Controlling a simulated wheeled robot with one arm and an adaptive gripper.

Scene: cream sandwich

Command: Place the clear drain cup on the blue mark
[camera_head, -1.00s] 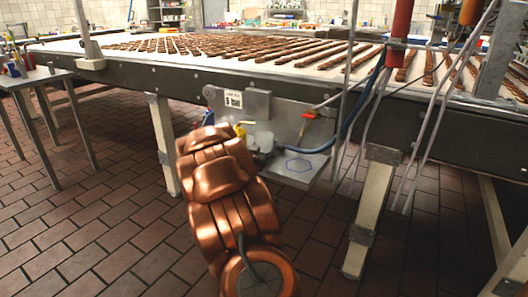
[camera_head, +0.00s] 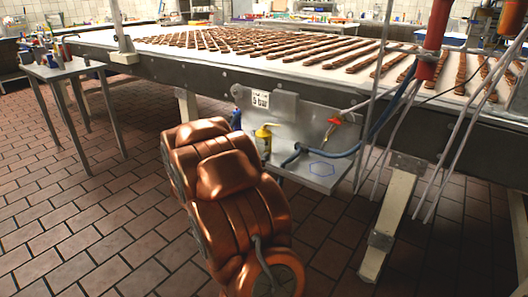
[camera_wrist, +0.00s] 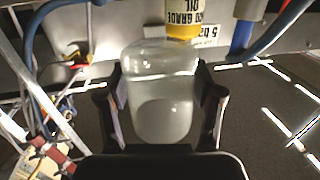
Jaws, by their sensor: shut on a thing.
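The clear drain cup (camera_wrist: 165,110) is between the two dark fingers of my gripper (camera_wrist: 163,100) in the wrist view, and the gripper is shut on it. The cup looks cloudy and see-through. In the head view my copper-coloured arm hides both the gripper and the cup. The blue mark (camera_head: 321,169) is a hexagon outline on the small metal shelf (camera_head: 318,187) under the conveyor, to the right of my arm. It is bare in the head view and cannot be made out in the wrist view.
A yellow oil can (camera_head: 263,141) stands at the shelf's left side; it also shows just beyond the cup in the wrist view (camera_wrist: 183,20). A blue hose (camera_head: 345,153) with a red-handled valve (camera_head: 335,121) runs above the shelf. A conveyor leg (camera_head: 389,215) stands to the right.

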